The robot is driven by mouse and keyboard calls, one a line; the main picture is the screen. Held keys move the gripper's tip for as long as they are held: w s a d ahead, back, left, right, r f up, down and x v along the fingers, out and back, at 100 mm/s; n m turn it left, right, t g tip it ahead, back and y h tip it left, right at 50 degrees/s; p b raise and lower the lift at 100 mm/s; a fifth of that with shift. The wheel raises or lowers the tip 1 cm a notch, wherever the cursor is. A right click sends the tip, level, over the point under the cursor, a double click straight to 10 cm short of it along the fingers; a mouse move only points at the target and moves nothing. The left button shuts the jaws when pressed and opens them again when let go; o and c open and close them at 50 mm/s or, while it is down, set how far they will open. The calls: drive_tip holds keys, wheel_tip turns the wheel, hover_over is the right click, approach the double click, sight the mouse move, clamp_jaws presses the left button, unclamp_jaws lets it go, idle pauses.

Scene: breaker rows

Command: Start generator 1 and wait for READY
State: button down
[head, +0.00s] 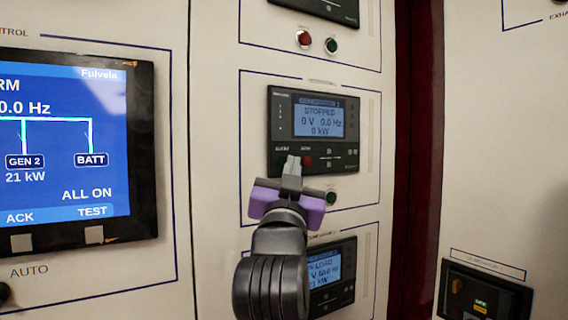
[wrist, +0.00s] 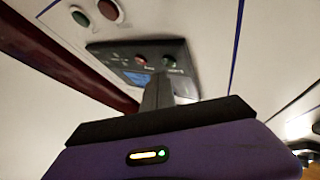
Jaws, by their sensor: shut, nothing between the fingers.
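The generator 1 controller (head: 345,160) is a dark panel on the cream cabinet in the head view. Its screen (head: 319,122) reads STOPPED, 0 V, 0.0 Hz, 0 kW. A red button (head: 307,160) sits below the screen. In the wrist view the controller (wrist: 110,50) appears upside down, with its red button (wrist: 140,61) and green button (wrist: 169,62). My gripper (head: 292,163) is shut and empty, its fingertips in front of the controller's lower left part. In the wrist view the fingers (wrist: 157,92) point at the controller; I cannot tell whether they touch it.
A green button (head: 331,197) lies below the controller, beside my gripper. Another controller (head: 332,275) below is partly hidden by my arm. Red (head: 304,39) and green (head: 331,46) buttons sit above. A large blue screen (head: 65,150) is at left, showing GEN 2 at 21 kW.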

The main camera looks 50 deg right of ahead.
idle(0.7)
drive_tip(key=shift+w+d, duration=0.1)
drive_tip(key=shift+w, duration=0.3)
drive_tip(key=shift+w+d+b, duration=0.15)
drive_tip(key=shift+w+b, duration=0.25)
drive_tip(key=shift+b, duration=0.1)
idle(0.5)
drive_tip(key=shift+s, duration=0.15)
drive_tip(key=shift+s+a, duration=0.25)
drive_tip(key=shift+s, duration=0.4)
drive_tip(key=shift+s+a, duration=0.25)
drive_tip(key=shift+s, duration=0.55)
drive_tip(key=shift+s+a, duration=0.2)
drive_tip(key=shift+s, duration=0.6)
drive_tip(key=shift+s+a, duration=0.25)
drive_tip(key=shift+s, duration=0.55)
